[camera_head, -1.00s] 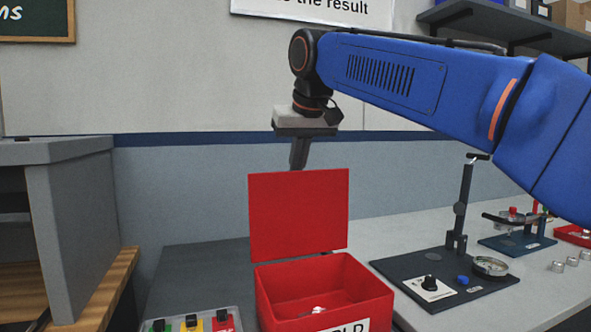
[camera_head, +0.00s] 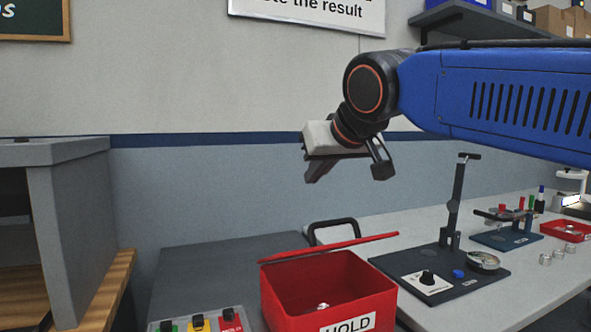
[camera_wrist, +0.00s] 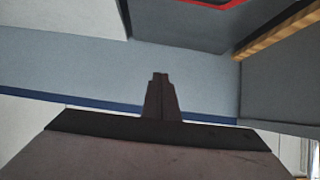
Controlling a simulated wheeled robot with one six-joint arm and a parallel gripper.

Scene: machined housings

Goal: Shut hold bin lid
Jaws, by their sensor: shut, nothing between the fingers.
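The red hold bin (camera_head: 330,295) stands on the bench with HOLD lettering on its front and a small pale part inside. Its red lid (camera_head: 330,248) is seen almost edge-on, tilted above the bin with an open gap beneath it. A black handle (camera_head: 333,228) shows behind the lid; I cannot tell whether it is fixed to it. My gripper (camera_head: 311,180) is above the lid and apart from it, pointing down and left. In the wrist view its shut, empty fingers (camera_wrist: 158,76) point toward the wall, and a red edge (camera_wrist: 205,3) shows at the top.
A tray of coloured buttons (camera_head: 200,322) sits in front left of the bin. A dial gauge stand (camera_head: 452,215) is to its right, with a red tray (camera_head: 566,231) farther right. A grey cabinet (camera_head: 70,215) is at left. The dark bench behind the bin is clear.

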